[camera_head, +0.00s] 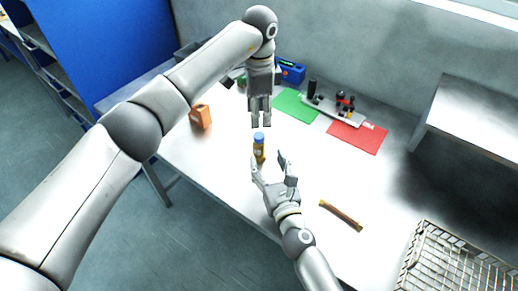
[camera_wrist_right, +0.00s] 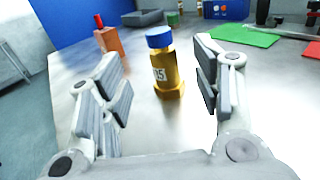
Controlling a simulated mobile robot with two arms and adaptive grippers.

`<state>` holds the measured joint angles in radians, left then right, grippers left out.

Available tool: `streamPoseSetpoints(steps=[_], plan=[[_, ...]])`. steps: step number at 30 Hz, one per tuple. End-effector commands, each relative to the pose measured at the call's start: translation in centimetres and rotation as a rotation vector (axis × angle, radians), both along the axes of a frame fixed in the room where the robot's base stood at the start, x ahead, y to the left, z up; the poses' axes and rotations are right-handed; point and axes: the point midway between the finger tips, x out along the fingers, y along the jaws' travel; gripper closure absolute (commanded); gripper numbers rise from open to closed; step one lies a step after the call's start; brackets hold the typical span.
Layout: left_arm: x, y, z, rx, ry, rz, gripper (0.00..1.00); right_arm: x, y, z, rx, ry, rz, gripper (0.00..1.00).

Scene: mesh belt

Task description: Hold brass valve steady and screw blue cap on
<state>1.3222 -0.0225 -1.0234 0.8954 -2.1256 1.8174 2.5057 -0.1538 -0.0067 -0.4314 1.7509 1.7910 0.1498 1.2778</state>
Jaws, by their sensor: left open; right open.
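The brass valve (camera_head: 259,153) stands upright on the metal table, with the blue cap (camera_head: 258,137) on its top. In the right wrist view the valve (camera_wrist_right: 168,75) has a white label and a wider foot, and the blue cap (camera_wrist_right: 158,38) looks slightly tilted. My left gripper (camera_head: 260,125) points down just above and behind the cap, apart from it; its fingers look close together. My right gripper (camera_head: 270,168) is open in front of the valve, and its fingers (camera_wrist_right: 163,95) frame the valve on both sides without touching it.
An orange block (camera_head: 201,116) stands at the left. A brown rod (camera_head: 341,214) and a wire basket (camera_head: 455,262) are at the right.

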Motion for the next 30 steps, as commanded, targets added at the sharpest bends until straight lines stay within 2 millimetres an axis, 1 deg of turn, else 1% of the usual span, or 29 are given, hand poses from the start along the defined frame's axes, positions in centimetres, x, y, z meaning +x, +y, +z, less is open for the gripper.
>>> streamPoseSetpoints(steps=[1, 9, 15, 21, 29, 30], plan=[[0.0, 0.0, 0.0, 0.0, 0.0, 0.0, 0.53, 0.8, 0.2, 0.1, 0.0, -0.003, 0.0, 0.42], [0.0, 0.0, 0.0, -0.001, 0.0, -0.001, 0.53, 5.6, 1.6, 0.2, 0.0, -0.002, -0.001, 0.42], [0.0, 0.0, 0.0, -0.001, 0.0, -0.001, 0.53, 7.9, 2.2, 0.1, 0.0, 0.0, -0.002, 0.42], [0.0, 0.0, 0.0, -0.001, 0.0, -0.001, 0.53, 8.7, 2.5, 0.1, 0.0, 0.0, 0.0, 0.42], [0.0, 0.0, 0.0, -0.001, 0.0, -0.001, 0.53, 8.8, 2.5, 0.0, 0.0, 0.001, 0.0, 0.42], [0.0, 0.0, 0.0, -0.001, 0.0, -0.001, 0.53, 8.8, 2.5, 0.0, 0.0, 0.0, 0.0, 0.46]])
